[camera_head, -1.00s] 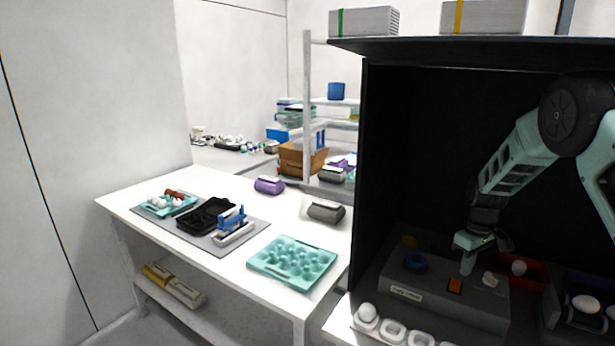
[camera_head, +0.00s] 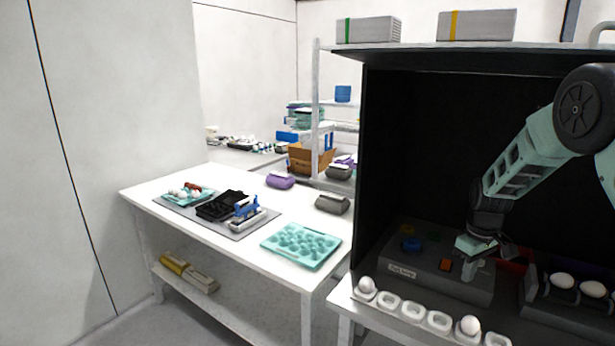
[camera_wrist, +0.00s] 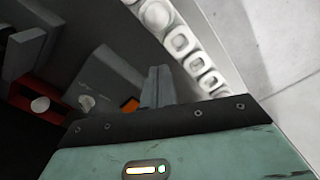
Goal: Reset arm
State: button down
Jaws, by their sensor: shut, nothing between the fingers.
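My gripper (camera_head: 470,270) is shut and empty. It hangs from my teal arm inside the black booth, over the front right part of a dark grey box with coloured buttons (camera_head: 440,280). In the wrist view its closed fingers (camera_wrist: 158,88) show beside the orange button (camera_wrist: 130,105). I cannot tell whether the fingertips touch the box.
A row of white egg cups (camera_head: 412,313) runs along the booth's front edge, with eggs in some. A dark egg holder (camera_head: 560,312) is at right. The white table (camera_head: 235,252) at left holds a teal egg tray (camera_head: 301,246), a stapler and other items.

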jog(key=s+a+r+n+y+b, duration=0.1)
jog(key=s+a+r, duration=0.3)
jog(key=s+a, duration=0.45)
jog(key=s+a+r, duration=0.5)
jog(key=a, duration=0.7)
jog(key=s+a+r, duration=0.1)
jog(key=s+a, duration=0.1)
jog(key=s, duration=1)
jog(key=s+a+n+b, duration=0.1)
jog(key=s+a, duration=0.2)
jog(key=s, duration=1)
jog(key=shift+a+r+n+h+b, duration=0.15)
jog(key=shift+r+n+h+b, duration=0.15)
jog(key=shift+r, duration=0.05)
jog(key=shift+s, duration=0.1)
